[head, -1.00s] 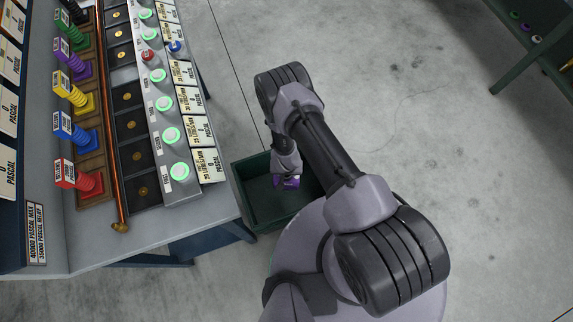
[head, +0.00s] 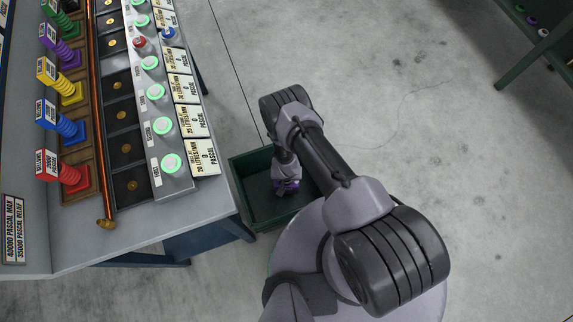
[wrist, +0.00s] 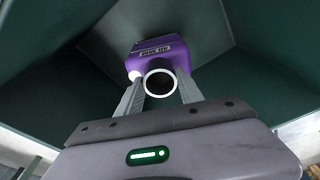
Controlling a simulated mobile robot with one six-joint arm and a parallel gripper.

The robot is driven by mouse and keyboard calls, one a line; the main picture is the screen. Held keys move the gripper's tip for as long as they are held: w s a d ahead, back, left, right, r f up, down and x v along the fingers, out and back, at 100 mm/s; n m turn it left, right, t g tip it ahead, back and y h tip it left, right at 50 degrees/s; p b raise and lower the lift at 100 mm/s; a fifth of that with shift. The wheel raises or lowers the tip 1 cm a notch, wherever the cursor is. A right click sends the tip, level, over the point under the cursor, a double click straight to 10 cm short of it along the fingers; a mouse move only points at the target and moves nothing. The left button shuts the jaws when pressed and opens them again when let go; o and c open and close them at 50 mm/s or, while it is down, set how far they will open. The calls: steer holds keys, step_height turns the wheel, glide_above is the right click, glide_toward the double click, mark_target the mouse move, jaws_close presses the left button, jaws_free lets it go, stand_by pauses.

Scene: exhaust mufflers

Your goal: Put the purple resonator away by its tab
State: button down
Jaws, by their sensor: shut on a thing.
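The purple resonator (wrist: 163,62) is a purple block with a label on its front face and a white ring below it in the wrist view. My gripper (wrist: 158,88) is shut on it; one finger is on each side of the white ring. The tab itself is hard to make out. In the head view, my gripper (head: 287,184) points down inside a dark green open crate (head: 258,216), and only a little purple shows by it. The crate's walls surround the resonator in the wrist view. I cannot tell whether the resonator touches the crate floor.
A grey bench (head: 110,240) with green-lit buttons (head: 171,163) and label plates stands left of the crate. Coloured parts, among them a red one (head: 70,177), stand on a wooden rack there. A green shelf (head: 520,65) is at the upper right. Open concrete floor lies between.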

steer(key=c, duration=0.8)
jaws_free()
steer(key=shift+o, duration=0.2)
